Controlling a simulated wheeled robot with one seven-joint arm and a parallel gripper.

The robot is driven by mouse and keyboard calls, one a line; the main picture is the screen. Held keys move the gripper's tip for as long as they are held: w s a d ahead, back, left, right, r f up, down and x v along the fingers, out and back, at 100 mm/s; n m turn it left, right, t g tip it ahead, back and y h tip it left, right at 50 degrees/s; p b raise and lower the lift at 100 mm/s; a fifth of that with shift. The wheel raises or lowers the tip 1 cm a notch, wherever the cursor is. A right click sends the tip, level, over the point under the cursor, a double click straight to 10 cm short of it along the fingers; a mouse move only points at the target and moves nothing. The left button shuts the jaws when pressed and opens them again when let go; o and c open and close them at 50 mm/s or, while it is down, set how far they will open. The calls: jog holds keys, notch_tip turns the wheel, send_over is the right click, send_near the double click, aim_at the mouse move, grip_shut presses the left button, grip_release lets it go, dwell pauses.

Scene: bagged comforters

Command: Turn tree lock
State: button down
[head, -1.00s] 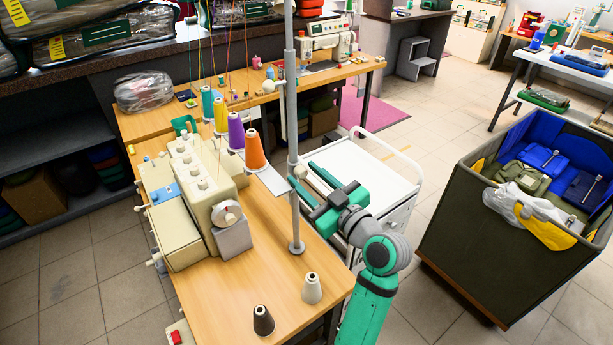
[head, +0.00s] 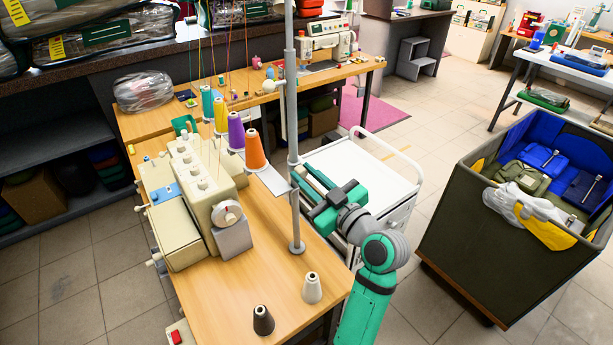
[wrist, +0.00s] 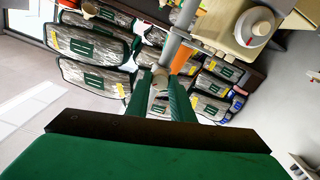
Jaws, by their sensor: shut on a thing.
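The thread tree's grey pole (head: 292,130) stands upright on the wooden sewing table, its round foot flat on the top. My gripper (head: 302,173) is at the pole's right side, well above the foot, with its fingers pointing up-left at the pole. In the wrist view, the fingertips (wrist: 160,80) are close together on a small tan-and-grey piece, the tree lock (wrist: 161,74), beside the pole (wrist: 178,45). The fingers cover much of the lock, so its turn angle cannot be read.
The cream serger (head: 205,200) and the orange thread cone (head: 255,152) stand left of the pole. Two small cones, one pale (head: 312,288) and one dark (head: 263,320), stand at the front. A white cart (head: 365,175) is behind my gripper, an olive bin (head: 500,235) at right.

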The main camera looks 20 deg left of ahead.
jog(key=shift+f+m, duration=0.1)
jog(key=shift+m, duration=0.2)
jog(key=m, duration=0.8)
jog(key=shift+w, duration=0.1)
jog(key=m, duration=0.9)
jog(key=shift+m, duration=0.3)
dwell(0.4)
jog(key=c, duration=1.6)
grip_release()
jog(key=shift+w, duration=0.1)
jog(key=shift+o, duration=0.3)
